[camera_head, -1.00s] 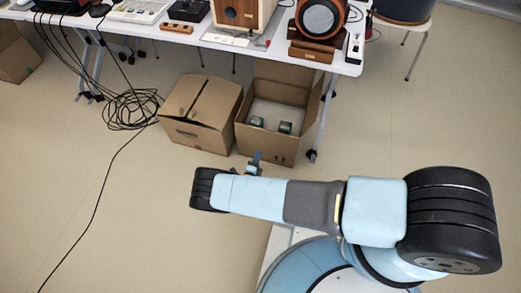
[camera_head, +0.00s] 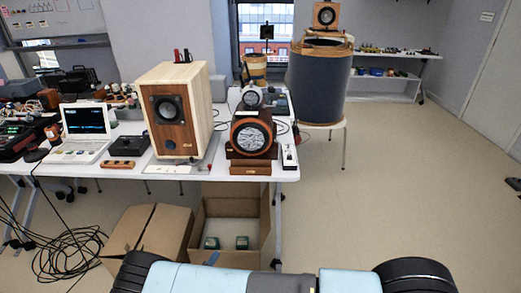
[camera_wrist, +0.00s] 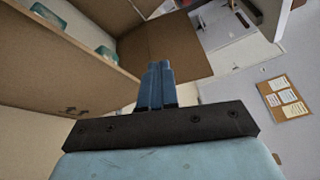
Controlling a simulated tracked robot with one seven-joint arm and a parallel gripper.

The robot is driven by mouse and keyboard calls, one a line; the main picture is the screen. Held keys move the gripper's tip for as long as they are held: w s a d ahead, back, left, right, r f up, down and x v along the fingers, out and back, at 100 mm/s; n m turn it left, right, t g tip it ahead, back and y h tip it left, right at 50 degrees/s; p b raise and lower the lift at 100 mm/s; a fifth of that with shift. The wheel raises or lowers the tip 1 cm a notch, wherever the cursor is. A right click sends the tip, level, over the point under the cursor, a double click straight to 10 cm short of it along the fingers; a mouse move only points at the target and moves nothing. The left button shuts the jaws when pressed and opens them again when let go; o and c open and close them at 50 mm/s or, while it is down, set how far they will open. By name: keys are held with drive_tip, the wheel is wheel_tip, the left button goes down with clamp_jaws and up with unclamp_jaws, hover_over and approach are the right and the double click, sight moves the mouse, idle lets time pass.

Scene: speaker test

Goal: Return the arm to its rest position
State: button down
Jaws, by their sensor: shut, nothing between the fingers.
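My light blue and dark grey arm (camera_head: 235,281) lies across the bottom edge of the head view, mostly cut off by the frame. In the wrist view, my gripper (camera_wrist: 157,76) has its two blue fingers together, with nothing between them. The fingers point towards the open cardboard box (camera_wrist: 70,52), whose brown wall fills the left side of that view. I cannot tell the gap between fingertips and box.
The open box (camera_head: 265,213), holding two small green-and-white items (camera_head: 211,243), stands beside a closed box (camera_head: 150,235). A white table (camera_head: 225,177) bears a wooden speaker (camera_head: 180,112) and a laptop (camera_head: 84,125). Tangled cables (camera_head: 65,248) lie at left.

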drive_tip(key=w+d+r+m+g+h, duration=0.1)
drive_tip(key=w+d+r+m+g, duration=0.5)
drive_tip(key=r, duration=0.7)
drive_tip(key=w+d+r+m+g+h, duration=0.15)
drive_tip(key=d+r+m, duration=0.25)
drive_tip(key=r+m, duration=0.6)
drive_tip(key=w+d+r+m+g+h, duration=0.1)
drive_tip(key=w+d+r+m+g, duration=0.35)
drive_tip(key=r, duration=1.05)
drive_tip(key=s+d+r+m+g+y, duration=0.1)
drive_tip(key=s+d+r+m+y, duration=0.1)
drive_tip(key=s+d+r+m, duration=0.45)
drive_tip(key=s+d+r+m+y, duration=0.2)
drive_tip(key=d+r+m+y, duration=0.1)
drive_tip(key=d+r, duration=0.65)
drive_tip(key=s+d+r+m+g+y, duration=0.15)
drive_tip(key=s+d+r+m, duration=0.35)
drive_tip(key=r, duration=0.5)
drive_tip(key=s+d+r+m+t+y, duration=0.1)
drive_tip(key=s+d+r+m, duration=0.1)
drive_tip(key=s, duration=0.4)
drive_tip(key=s+d+r+m+t+y, duration=0.1)
drive_tip(key=s+d+r+m+t, duration=0.1)
drive_tip(key=s, duration=0.4)
drive_tip(key=s+d+r+m+t+y, duration=0.1)
drive_tip(key=s+d+r+m, duration=0.2)
drive_tip(key=s+m, duration=0.3)
drive_tip(key=shift+s+d+r+y, duration=0.25)
drive_tip(key=shift+d+r+y, duration=0.05)
drive_tip(key=shift+d, duration=0.1)
